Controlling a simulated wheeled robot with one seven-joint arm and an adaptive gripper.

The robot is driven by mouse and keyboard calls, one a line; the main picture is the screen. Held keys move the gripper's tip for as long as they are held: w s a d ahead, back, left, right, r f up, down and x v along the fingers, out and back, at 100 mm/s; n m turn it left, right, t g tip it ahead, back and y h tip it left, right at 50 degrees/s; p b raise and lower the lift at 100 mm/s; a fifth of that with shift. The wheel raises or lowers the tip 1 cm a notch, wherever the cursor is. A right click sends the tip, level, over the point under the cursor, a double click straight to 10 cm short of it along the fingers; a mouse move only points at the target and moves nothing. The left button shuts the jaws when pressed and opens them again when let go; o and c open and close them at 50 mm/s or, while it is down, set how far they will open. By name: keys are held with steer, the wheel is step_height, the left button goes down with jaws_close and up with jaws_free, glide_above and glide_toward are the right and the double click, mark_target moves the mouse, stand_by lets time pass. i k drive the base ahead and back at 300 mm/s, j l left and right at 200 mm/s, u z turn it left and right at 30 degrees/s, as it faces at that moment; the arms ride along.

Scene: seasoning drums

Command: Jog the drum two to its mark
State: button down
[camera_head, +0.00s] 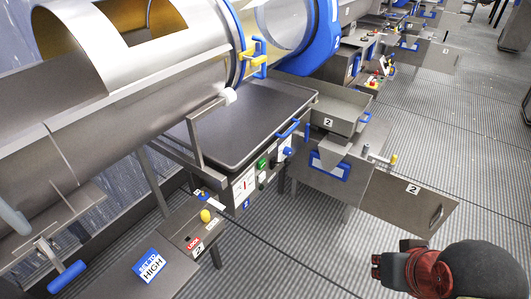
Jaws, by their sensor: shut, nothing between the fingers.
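A large steel drum (150,70) with a blue end ring lies above the station labelled 2. It has a cut-out in its upper side. A yellow bracket (254,58) sits beside the blue ring; I cannot tell if a mark lines up with it. A control panel (262,176) below the dark tray has a green button (262,163), a blue knob (287,151) and a red-and-white label. A lock box (192,229) with a yellow knob (205,215) is at its lower left. My gripper (377,273) is shut and empty at the lower right, apart from the panel.
A dark flat tray (245,120) lies under the drum's end. A grey door (412,202) marked 2 juts out between the panel and my gripper. A blue "SET TO HIGH" sign (149,266) is at lower left. Ribbed floor (455,110) is clear at right.

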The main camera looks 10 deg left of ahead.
mark_target(261, 177)
steer(key=i+u, duration=0.2)
steer(key=i, duration=0.3)
steer(key=i+l+u, duration=0.15)
steer(key=i, duration=0.3)
